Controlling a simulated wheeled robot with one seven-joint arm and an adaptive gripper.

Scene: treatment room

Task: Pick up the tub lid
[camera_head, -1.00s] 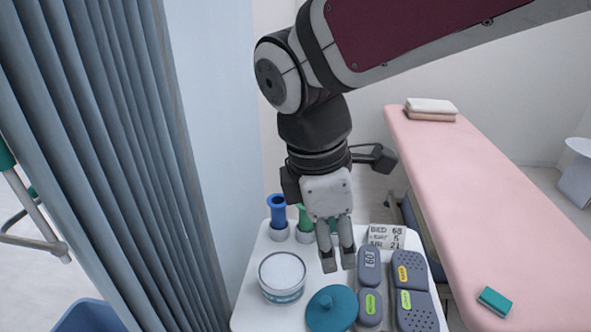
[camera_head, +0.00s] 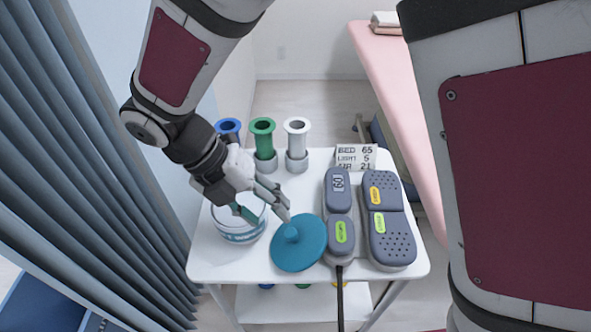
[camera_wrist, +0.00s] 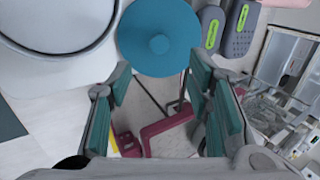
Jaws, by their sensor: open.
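The tub lid (camera_head: 299,242) is a round teal disc with a small knob at its centre. It lies on the white trolley top, right of the tub (camera_head: 238,232), a white tub with a teal band. My gripper (camera_head: 270,214) is open and empty, above the tub and just left of the lid. One finger hides part of the tub. In the wrist view the lid (camera_wrist: 159,38) shows at the top centre, beyond the two spread fingertips of my gripper (camera_wrist: 158,82), and the tub (camera_wrist: 62,22) is at the top left.
Blue (camera_head: 229,131), green (camera_head: 263,138) and white (camera_head: 297,140) upright holders stand at the back of the trolley (camera_head: 215,268). Grey handsets (camera_head: 390,225) lie right of the lid, with a small sign (camera_head: 356,157) behind. A blue curtain (camera_head: 90,170) hangs at the left.

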